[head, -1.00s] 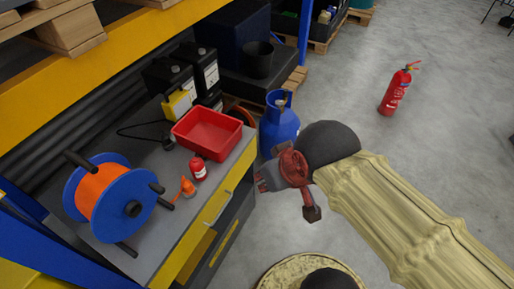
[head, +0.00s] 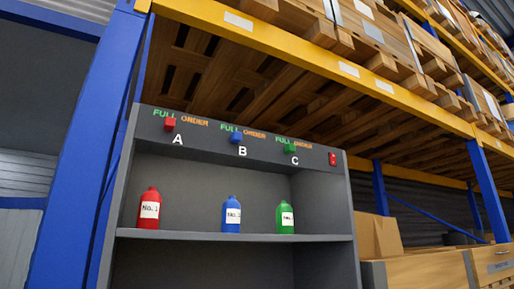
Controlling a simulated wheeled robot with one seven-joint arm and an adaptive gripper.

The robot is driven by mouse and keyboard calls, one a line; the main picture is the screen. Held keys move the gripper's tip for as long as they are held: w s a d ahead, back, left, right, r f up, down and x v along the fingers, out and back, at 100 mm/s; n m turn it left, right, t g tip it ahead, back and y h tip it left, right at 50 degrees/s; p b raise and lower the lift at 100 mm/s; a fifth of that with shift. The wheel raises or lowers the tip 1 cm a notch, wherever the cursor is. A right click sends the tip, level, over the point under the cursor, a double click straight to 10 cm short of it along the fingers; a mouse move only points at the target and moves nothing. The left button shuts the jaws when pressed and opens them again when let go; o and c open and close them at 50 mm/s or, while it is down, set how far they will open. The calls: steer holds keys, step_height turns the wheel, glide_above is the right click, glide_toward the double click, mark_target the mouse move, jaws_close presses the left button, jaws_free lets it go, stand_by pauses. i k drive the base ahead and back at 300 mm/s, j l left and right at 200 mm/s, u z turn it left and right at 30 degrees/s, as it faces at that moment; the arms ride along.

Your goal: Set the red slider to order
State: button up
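The red slider (head: 170,124) sits on the top panel of a grey cabinet (head: 240,237), above the letter A. It stands under the green word FULL, to the left of the orange word ORDER (head: 195,122). A blue slider (head: 236,137) above B and a green slider (head: 290,148) above C also stand under their FULL words. My gripper is not in view now.
A red bottle (head: 149,208), a blue bottle (head: 231,214) and a green bottle (head: 285,217) stand on the cabinet shelf. A small red switch (head: 332,159) is at the panel's right end. A blue rack post (head: 85,150) rises at the left, and a yellow beam (head: 300,55) crosses above.

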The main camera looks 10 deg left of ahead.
mark_target(169, 124)
steer(key=u, duration=1.4)
